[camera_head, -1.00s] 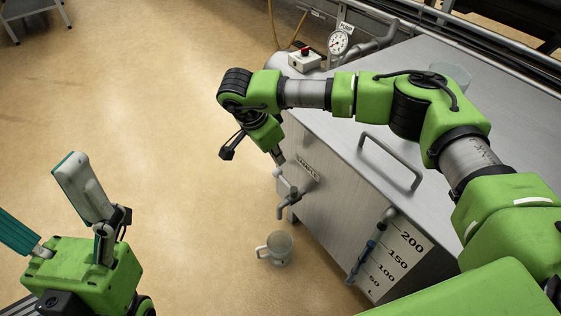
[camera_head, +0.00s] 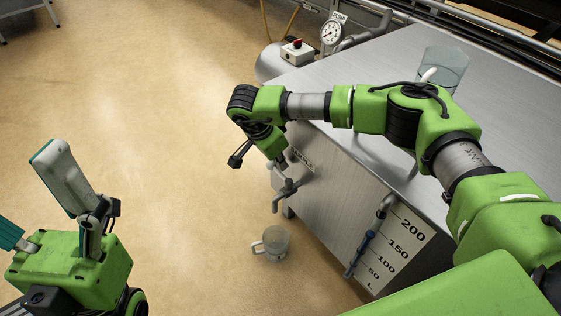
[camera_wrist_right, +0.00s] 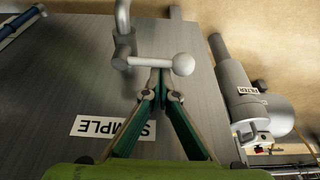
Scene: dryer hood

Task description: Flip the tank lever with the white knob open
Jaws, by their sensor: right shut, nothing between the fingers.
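The lever's pale round knob (camera_wrist_right: 183,64) shows in the right wrist view, on a short rod sticking out sideways from the sample tap (camera_wrist_right: 122,45). The tap (camera_head: 287,189) sits on the tank's (camera_head: 335,190) side wall, below the SAMPLE label (camera_wrist_right: 113,128). My right gripper (camera_wrist_right: 161,88) is shut and empty, its tips right by the rod between tap and knob; I cannot tell whether they touch. In the head view my right gripper (camera_head: 281,163) points down just above the tap, and the knob is too small to make out. My left gripper (camera_head: 22,190) is open and empty, away at the left.
A clear mug (camera_head: 275,241) stands on the floor below the tap. A control box (camera_head: 298,52), a gauge (camera_head: 331,33) and a clear container (camera_head: 443,68) are further back.

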